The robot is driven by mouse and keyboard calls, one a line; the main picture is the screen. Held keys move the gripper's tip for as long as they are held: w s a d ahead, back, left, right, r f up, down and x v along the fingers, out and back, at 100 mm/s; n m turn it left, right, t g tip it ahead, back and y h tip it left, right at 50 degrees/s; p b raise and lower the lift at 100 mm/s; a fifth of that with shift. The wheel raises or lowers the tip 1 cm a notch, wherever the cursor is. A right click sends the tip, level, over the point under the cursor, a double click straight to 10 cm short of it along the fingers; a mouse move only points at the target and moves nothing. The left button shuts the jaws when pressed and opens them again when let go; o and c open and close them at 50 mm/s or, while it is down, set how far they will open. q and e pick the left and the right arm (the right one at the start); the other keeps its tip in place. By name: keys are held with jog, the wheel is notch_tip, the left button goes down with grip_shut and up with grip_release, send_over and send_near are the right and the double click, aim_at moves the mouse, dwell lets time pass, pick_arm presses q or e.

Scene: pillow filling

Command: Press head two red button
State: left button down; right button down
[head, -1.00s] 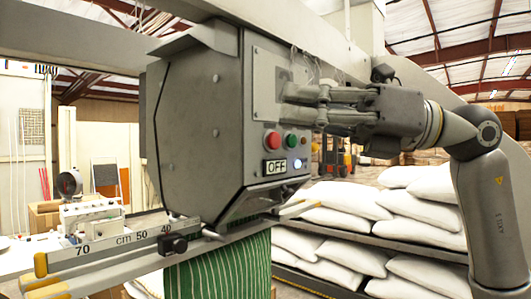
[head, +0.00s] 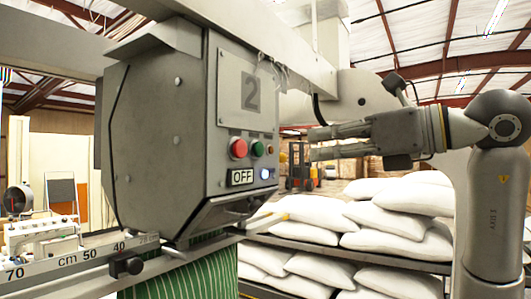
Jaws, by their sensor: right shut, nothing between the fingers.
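The grey machine head marked 2 (head: 185,130) fills the left middle of the head view. My left gripper is out of view.
White sacks (head: 385,215) are stacked on racks at the right. A forklift (head: 302,172) stands in the background.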

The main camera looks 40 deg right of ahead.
aim_at(242, 155)
jog(key=p+x, duration=0.4)
jog(key=x, duration=0.9)
jog(key=shift+r, duration=0.15)
jog(key=shift+w+a, duration=0.25)
jog(key=shift+w, duration=0.2)
